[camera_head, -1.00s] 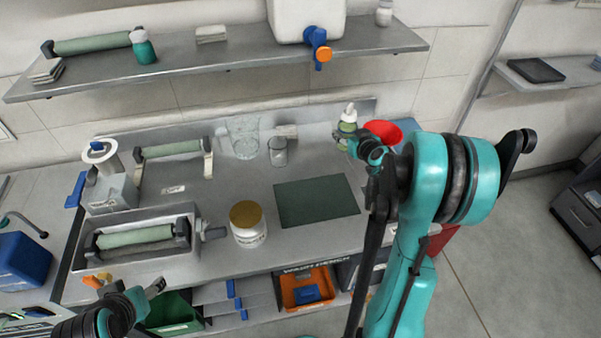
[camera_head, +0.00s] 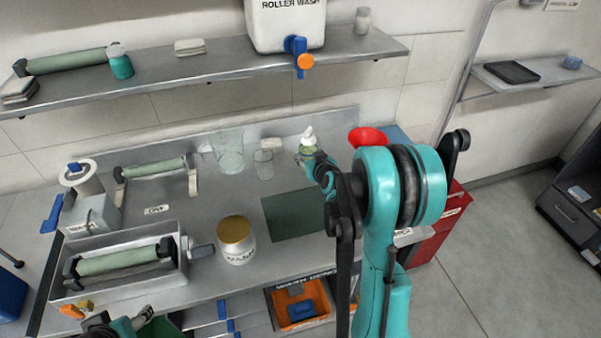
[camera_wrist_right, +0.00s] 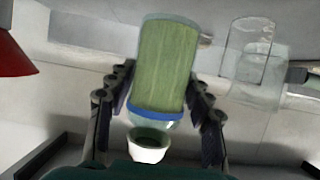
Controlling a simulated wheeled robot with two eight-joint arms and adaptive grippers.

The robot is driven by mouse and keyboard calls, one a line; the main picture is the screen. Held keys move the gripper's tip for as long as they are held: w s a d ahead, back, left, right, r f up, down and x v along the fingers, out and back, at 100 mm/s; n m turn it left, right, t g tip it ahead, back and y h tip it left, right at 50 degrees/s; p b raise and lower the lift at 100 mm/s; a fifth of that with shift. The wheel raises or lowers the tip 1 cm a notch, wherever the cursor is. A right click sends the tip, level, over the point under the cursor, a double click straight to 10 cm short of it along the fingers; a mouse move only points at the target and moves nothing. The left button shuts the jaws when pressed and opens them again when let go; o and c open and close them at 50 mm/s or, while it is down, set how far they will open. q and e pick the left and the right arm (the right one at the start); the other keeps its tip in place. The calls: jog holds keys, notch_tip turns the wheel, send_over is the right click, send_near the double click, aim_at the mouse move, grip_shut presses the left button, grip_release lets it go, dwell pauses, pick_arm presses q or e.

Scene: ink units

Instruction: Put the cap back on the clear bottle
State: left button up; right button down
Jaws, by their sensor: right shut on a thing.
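The clear bottle (camera_head: 306,150) has a green band or contents and a white pointed top (camera_head: 309,134); it is at the back of the bench, left of the red funnel. My right gripper (camera_head: 318,167) is shut on it. In the right wrist view, the bottle (camera_wrist_right: 165,65) lies between the two fingers (camera_wrist_right: 160,100), with a blue ring and a white end piece (camera_wrist_right: 149,146) towards the palm. I cannot tell whether that white piece is the cap or how it sits. Part of my left arm (camera_head: 112,325) shows at the bottom left; its jaws are unclear.
Clear beakers (camera_head: 230,152) and (camera_head: 263,164) stand left of the bottle. A red funnel (camera_head: 368,137) is close on its right. A dark green mat (camera_head: 291,215) and a gold-lidded jar (camera_head: 236,239) are in front. A shelf (camera_head: 210,78) runs above.

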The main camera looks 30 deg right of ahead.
aim_at(302, 171)
jog(key=shift+w+a+f, duration=0.3)
jog(key=shift+a+f, duration=0.1)
jog(key=shift+a, duration=0.2)
jog(key=shift+w+a+f, duration=0.3)
jog(key=shift+a+f, duration=0.05)
jog(key=shift+a, duration=0.2)
jog(key=shift+b, duration=0.3)
jog(key=shift+f+b, duration=0.9)
jog(key=shift+f, duration=1.1)
jog(key=shift+f, duration=0.1)
jog(key=c, duration=0.7)
grip_release()
